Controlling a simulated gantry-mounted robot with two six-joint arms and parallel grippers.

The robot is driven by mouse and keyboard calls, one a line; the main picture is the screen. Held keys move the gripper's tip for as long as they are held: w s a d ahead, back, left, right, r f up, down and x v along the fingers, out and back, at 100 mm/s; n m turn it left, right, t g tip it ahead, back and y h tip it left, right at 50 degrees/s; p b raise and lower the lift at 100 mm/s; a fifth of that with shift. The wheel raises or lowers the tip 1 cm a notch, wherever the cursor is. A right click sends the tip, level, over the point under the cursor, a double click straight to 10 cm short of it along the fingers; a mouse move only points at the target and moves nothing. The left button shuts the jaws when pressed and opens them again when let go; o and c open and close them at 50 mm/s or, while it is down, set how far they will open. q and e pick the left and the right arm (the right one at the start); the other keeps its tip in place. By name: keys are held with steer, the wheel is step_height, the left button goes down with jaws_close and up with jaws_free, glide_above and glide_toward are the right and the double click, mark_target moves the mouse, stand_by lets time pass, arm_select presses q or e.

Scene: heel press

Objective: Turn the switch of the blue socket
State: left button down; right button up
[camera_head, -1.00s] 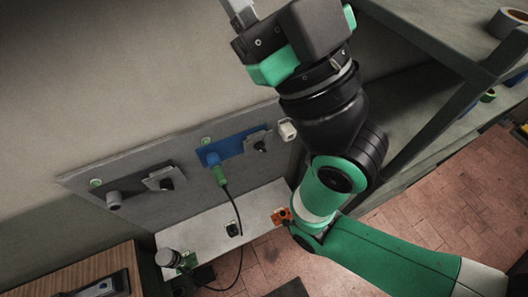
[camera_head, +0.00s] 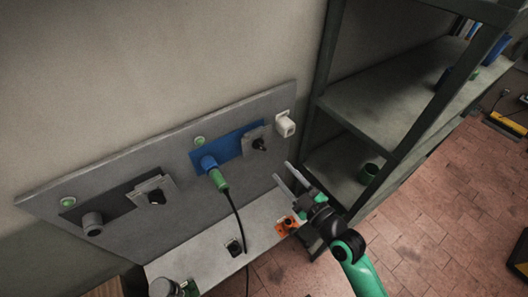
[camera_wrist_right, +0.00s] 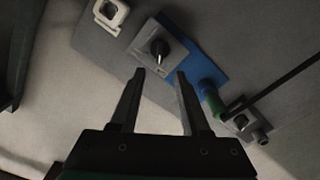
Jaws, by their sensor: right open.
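The blue socket (camera_head: 228,143) is a blue plate on the grey wall board, with a blue and green plug (camera_head: 217,178) and black cable in it. Its switch (camera_head: 259,144) is a black knob on a grey plate at the right end of the blue plate. My right gripper (camera_head: 282,170) is open and empty, below and right of the switch, apart from it. In the right wrist view the switch knob (camera_wrist_right: 158,47) shows just beyond the gap between the open fingers (camera_wrist_right: 160,72), with the blue plate (camera_wrist_right: 186,42) to its right. My left gripper is not in view.
A second switch (camera_head: 156,197) and a grey socket (camera_head: 93,222) are further left on the board. A white box (camera_head: 285,125) is right of the blue socket. A ledge (camera_head: 262,212) below carries an orange part (camera_head: 286,224). Metal shelving (camera_head: 385,100) stands close on the right.

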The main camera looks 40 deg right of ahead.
mark_target(262, 149)
steer(key=w, duration=0.3)
steer(key=w+d, duration=0.1)
steer(key=w, duration=0.3)
steer(key=w+d+p, duration=0.1)
steer(key=w, duration=0.2)
steer(key=shift+w, duration=0.35)
jaws_close()
